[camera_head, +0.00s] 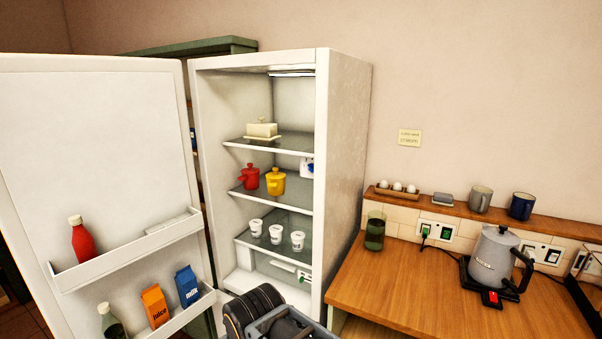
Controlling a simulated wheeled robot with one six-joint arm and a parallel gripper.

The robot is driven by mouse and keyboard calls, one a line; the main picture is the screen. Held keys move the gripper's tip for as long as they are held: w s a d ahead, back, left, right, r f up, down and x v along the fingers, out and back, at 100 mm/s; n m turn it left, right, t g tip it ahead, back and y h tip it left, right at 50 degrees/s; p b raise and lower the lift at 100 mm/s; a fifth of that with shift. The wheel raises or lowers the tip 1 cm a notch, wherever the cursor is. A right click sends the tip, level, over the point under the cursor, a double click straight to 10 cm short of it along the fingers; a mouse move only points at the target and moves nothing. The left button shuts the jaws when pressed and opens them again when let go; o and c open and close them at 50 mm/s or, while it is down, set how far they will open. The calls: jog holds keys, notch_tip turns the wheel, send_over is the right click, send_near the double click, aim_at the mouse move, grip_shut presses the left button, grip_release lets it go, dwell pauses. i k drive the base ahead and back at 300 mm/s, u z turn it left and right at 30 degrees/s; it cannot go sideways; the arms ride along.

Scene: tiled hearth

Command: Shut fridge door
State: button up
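The white fridge (342,150) stands in the middle of the camera_head view, with its inside open to view. Its door (92,150) is swung wide open to the left, inner face showing. The door shelves hold a red bottle (82,240), an orange juice carton (155,306), a blue milk carton (187,286) and a dark green bottle (110,322). A dark, grey-edged part of my arm shows at the bottom centre, in front of the fridge's lower part. My gripper's fingers are not visible.
Fridge shelves hold a butter dish (262,130), a red pot (249,177), a yellow pot (275,182) and several white cups. To the right, a wooden counter (400,285) carries a grey kettle (494,258) and a green glass (375,231). A green-topped shelf unit (200,46) stands behind.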

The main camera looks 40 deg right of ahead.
aim_at(107, 140)
jog(key=u, duration=0.65)
jog(key=i, duration=0.7)
jog(key=z, duration=2.3)
jog(key=i, duration=0.5)
jog(key=k, duration=0.5)
jog(key=u, duration=1.65)
